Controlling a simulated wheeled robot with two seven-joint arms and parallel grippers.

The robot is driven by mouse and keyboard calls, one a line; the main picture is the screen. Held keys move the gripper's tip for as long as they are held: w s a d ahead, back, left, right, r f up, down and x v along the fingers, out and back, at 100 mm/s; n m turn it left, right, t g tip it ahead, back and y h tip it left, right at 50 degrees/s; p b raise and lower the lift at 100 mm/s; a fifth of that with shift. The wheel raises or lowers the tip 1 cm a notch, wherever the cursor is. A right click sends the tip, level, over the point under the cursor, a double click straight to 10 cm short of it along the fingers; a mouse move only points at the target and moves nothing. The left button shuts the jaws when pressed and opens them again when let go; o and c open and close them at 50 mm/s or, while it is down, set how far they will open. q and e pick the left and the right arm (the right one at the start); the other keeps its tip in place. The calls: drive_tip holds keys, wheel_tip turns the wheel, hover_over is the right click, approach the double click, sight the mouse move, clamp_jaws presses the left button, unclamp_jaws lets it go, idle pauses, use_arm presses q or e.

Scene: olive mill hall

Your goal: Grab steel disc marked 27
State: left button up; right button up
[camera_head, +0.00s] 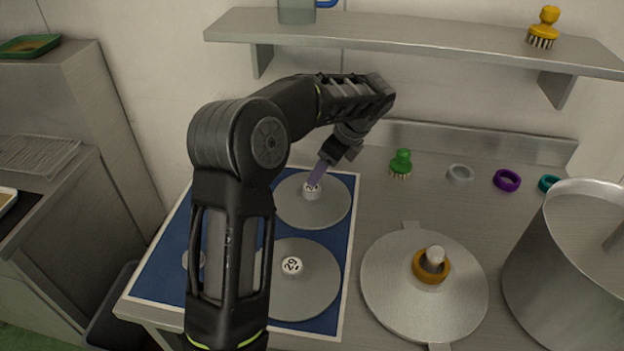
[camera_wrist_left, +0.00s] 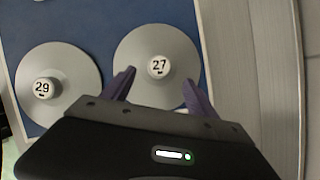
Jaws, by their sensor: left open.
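The steel disc marked 27 (camera_head: 334,208) lies flat at the back of the blue mat, a white numbered knob at its centre. In the wrist view this disc (camera_wrist_left: 135,50) is ahead of my left gripper (camera_wrist_left: 157,91). The purple fingers are open and empty, spread wider than the knob, which sits between their lines just past the tips. In the head view my left gripper (camera_head: 316,174) is over the knob and partly hides its number. The disc marked 29 (camera_head: 315,285) lies nearer the front; it also shows in the wrist view (camera_wrist_left: 80,85). My right gripper is out of view.
Right of the blue mat (camera_head: 165,270) are a steel lid (camera_head: 390,300) with an orange ring and a large pot (camera_head: 560,270). A green brush (camera_head: 401,163) and several rings stand behind; a shelf (camera_head: 420,35) hangs above.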

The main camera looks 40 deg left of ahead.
sight(318, 190)
use_arm(q)
drive_tip(key=shift+x, duration=1.2)
drive_tip(key=shift+s+a+f+p, duration=0.1)
drive_tip(key=shift+a+f+p, duration=0.1)
drive_tip(key=shift+f+p, duration=0.3)
drive_tip(key=p+x, duration=0.1)
drive_tip(key=x, duration=0.3)
drive_tip(key=shift+f, duration=0.15)
